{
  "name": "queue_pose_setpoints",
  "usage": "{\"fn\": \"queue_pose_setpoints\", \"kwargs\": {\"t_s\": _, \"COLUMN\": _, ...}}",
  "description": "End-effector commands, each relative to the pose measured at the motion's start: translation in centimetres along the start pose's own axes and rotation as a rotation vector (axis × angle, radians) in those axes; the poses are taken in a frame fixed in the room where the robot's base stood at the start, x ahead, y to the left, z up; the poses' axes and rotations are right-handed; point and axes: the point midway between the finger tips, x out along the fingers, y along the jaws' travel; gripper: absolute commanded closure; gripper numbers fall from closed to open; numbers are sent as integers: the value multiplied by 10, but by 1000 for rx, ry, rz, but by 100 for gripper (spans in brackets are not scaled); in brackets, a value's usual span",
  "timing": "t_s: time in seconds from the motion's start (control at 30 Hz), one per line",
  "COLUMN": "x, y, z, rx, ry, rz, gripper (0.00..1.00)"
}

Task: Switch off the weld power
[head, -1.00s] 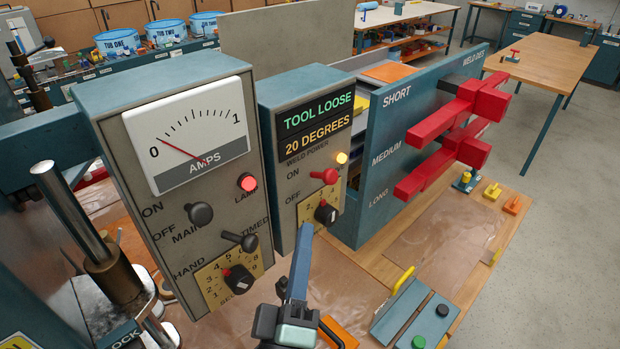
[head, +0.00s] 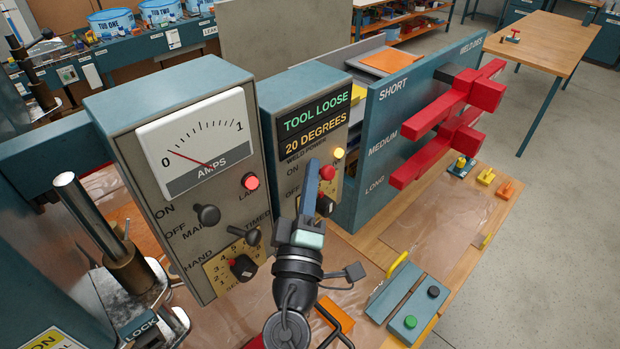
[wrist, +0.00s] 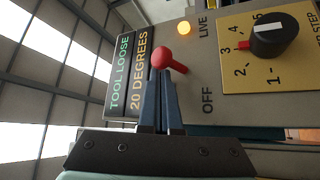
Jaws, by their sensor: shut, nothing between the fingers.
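The weld power switch is a red-knobbed lever (head: 327,173) on the right grey panel (head: 271,150), below the green and amber display. In the wrist view its red knob (wrist: 162,57) leans toward the display side, away from the OFF label (wrist: 207,101). A yellow lamp (head: 338,153) beside it is lit; it is marked LIVE in the wrist view (wrist: 184,28). My gripper (head: 312,166) is shut and empty, its blue fingertips just left of the knob in the head view. In the wrist view the tips (wrist: 160,84) are right below the knob; contact is unclear.
The amps panel (head: 187,180), with a lit red lamp (head: 250,181), stands close left of my gripper. A black selector knob (head: 325,205) sits below the switch. Red weld bars (head: 450,125) stick out at right. A box with green and black buttons (head: 420,307) lies below.

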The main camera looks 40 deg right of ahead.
Motion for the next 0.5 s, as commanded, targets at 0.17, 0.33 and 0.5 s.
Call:
{"fn": "queue_pose_setpoints", "kwargs": {"t_s": 0.17, "x": 0, "y": 0, "z": 0, "rx": 0, "ry": 0, "rz": 1, "gripper": 100}}
{"fn": "queue_pose_setpoints", "kwargs": {"t_s": 0.33, "x": -2, "y": -2, "z": 1, "rx": 9, "ry": 0, "rz": 9, "gripper": 100}}
{"fn": "queue_pose_setpoints", "kwargs": {"t_s": 0.5, "x": -3, "y": -4, "z": 2, "rx": 32, "ry": 0, "rz": 29, "gripper": 100}}
